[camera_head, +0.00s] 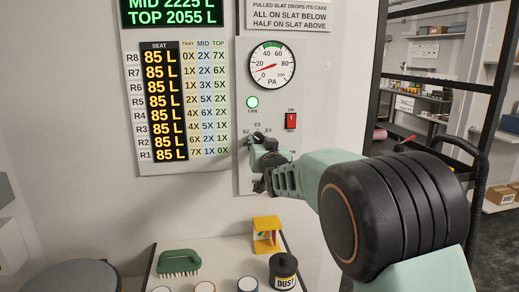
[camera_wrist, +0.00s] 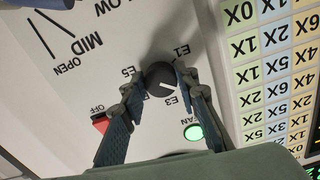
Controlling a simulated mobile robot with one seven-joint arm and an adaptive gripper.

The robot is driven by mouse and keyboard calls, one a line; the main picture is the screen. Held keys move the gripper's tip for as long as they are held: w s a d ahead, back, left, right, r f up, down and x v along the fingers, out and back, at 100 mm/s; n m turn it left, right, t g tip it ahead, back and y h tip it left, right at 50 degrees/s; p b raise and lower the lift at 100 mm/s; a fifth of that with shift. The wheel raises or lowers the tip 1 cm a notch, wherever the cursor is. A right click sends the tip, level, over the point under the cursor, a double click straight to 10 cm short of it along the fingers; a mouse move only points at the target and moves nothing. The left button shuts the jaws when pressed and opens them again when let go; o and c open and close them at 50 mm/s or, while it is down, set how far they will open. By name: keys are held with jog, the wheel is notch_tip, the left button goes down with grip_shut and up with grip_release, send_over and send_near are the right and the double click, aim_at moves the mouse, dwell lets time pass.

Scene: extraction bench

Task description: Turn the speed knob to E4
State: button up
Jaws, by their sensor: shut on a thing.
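The black speed knob (camera_head: 258,136) is on the grey wall panel, below the fan lamp. Labels E2, E3 and E4 show around its top in the head view. In the wrist view the knob (camera_wrist: 161,77) is seen upside down, with E1, E3 and E5 readable near it. Its white pointer line slants to the lower right there, seemingly on the E2 side of E3; the exact position is hard to read. My gripper (camera_wrist: 158,80) is shut on the knob, one finger on each side. The fingers hide E2 and E4 in the wrist view. My gripper (camera_head: 264,146) covers the knob's lower part in the head view.
A red ON/OFF switch (camera_head: 291,121) and a lit green fan lamp (camera_head: 252,102) are close to the knob, with a PA gauge (camera_head: 272,65) above. A slat chart (camera_head: 205,105) is at left. A green brush (camera_head: 179,262) and a dust tin (camera_head: 284,273) stand on the bench below.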

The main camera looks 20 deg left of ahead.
jog(key=m+b, duration=0.2)
jog(key=b, duration=0.1)
jog(key=m+b, duration=0.3)
jog(key=shift+f+m, duration=0.2)
jog(key=shift+m, duration=0.1)
jog(key=m+b, duration=0.4)
jog(key=m, duration=0.1)
jog(key=shift+s+a+r, duration=0.1)
jog(key=shift+a+r, duration=0.05)
jog(key=shift+r, duration=0.05)
jog(key=m+b, duration=0.2)
jog(key=m, duration=0.3)
jog(key=shift+r+m, duration=0.15)
jog(key=shift+m, duration=0.25)
jog(key=m+b, duration=0.1)
jog(key=m, duration=0.4)
jog(key=shift+r, duration=0.15)
jog(key=shift+m, duration=0.3)
jog(key=o, duration=1.1)
jog(key=shift+o, duration=0.2)
